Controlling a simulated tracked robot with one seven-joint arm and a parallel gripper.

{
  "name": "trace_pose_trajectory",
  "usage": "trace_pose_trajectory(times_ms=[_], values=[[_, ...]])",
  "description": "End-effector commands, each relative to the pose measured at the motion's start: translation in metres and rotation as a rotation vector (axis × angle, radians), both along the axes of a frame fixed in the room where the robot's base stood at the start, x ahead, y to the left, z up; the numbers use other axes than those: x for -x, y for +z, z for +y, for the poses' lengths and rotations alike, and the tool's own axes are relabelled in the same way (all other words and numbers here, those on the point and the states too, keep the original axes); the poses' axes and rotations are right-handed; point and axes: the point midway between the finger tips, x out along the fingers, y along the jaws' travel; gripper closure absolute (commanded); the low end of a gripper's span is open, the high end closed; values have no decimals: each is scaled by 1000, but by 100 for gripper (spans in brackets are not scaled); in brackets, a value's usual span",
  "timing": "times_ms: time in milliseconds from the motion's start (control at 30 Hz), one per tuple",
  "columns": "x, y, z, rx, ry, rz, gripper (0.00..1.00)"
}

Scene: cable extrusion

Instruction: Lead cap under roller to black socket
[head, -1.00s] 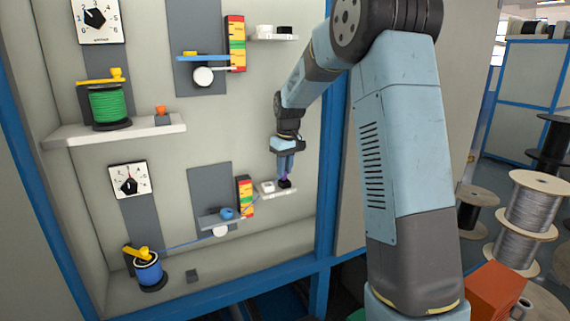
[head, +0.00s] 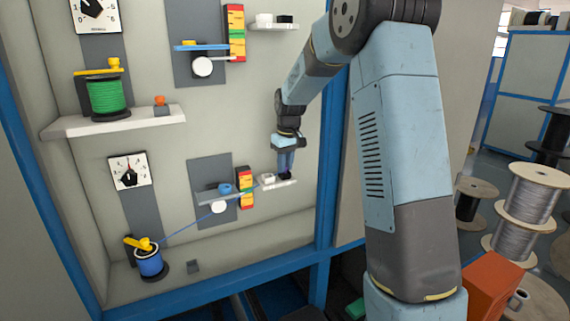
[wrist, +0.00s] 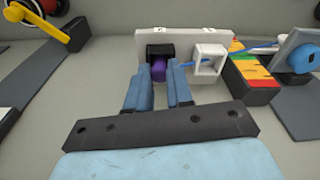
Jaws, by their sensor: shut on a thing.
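My gripper (wrist: 158,82) is shut on a purple cap (wrist: 159,71), which shows between its fingertips in the wrist view. The cap is right at the black socket (wrist: 160,50) on a small white shelf; how deep it sits is hidden. In the head view my gripper (head: 286,168) is over that shelf, with the socket mostly hidden below the fingers. A blue cable (head: 190,230) runs from the blue spool (head: 149,262) to the white roller (head: 219,204) and on towards the shelf. Which side of the roller it passes is unclear.
A white square socket (wrist: 208,60) stands beside the black one. A red, yellow and green block (head: 245,187) is between roller and shelf. Above are a green spool (head: 107,97) on a ledge and another roller (head: 203,66). A blue frame post (head: 328,190) is right of my gripper.

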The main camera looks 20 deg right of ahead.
Motion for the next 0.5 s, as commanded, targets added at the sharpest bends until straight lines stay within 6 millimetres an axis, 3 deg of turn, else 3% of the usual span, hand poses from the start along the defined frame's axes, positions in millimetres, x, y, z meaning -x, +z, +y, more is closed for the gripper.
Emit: trace_pose_trajectory(times_ms=[200, 233, 500], values=[[0, -1, 2, 0, 2, 1, 100], [0, -1, 2, 0, 2, 1, 78], [0, -1, 1, 0, 2, 1, 52]])
